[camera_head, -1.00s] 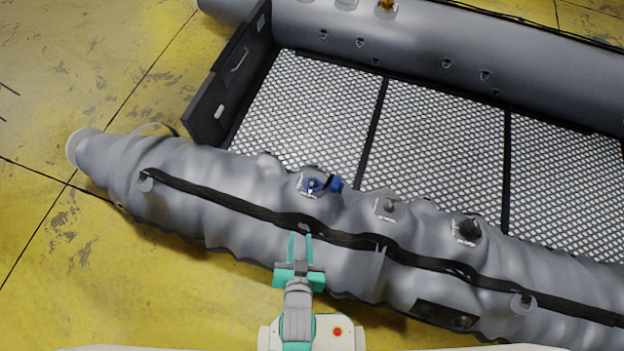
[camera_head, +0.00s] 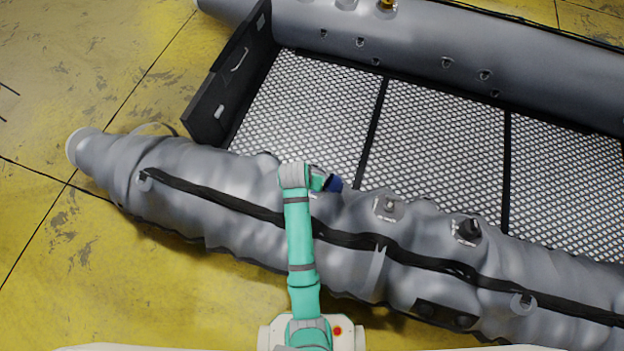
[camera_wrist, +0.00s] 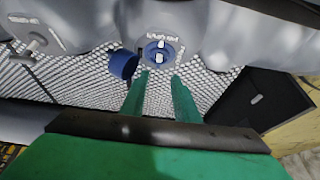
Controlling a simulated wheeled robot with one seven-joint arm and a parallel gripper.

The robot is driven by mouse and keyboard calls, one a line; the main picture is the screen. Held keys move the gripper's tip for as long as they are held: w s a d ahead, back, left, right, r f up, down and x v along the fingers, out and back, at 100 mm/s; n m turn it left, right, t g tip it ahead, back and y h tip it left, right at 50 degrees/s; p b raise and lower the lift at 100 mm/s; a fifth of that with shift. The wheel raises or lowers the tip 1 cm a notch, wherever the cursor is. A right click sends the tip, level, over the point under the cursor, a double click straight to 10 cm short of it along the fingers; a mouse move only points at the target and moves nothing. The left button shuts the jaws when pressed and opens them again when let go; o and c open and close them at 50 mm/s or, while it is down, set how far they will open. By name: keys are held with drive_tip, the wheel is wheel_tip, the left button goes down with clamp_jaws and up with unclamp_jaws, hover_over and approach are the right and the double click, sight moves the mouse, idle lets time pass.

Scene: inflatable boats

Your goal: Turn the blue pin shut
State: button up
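The blue pin sits in a round blue valve (camera_wrist: 160,52) on the grey boat tube, at the top middle of the wrist view. Its blue cap (camera_wrist: 123,65) hangs open beside it, and the cap also shows in the head view (camera_head: 334,184). My gripper (camera_wrist: 160,80) has its two green fingers apart with nothing between them. The fingertips lie just short of the valve in the wrist view; I cannot tell whether they touch it. In the head view my arm hides the valve and most of the gripper.
Two more valves, a middle one (camera_head: 389,207) and a dark one (camera_head: 467,231), stand to the right on the same tube. A black strap (camera_head: 225,200) runs along the tube. The patterned boat floor (camera_head: 305,105) lies beyond, with a black end board (camera_head: 228,75) at its left.

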drive_tip(key=x, duration=1)
drive_tip(key=shift+w+d+f, duration=0.25)
drive_tip(key=shift+f, duration=0.05)
drive_tip(key=shift+c, duration=0.5)
clamp_jaws()
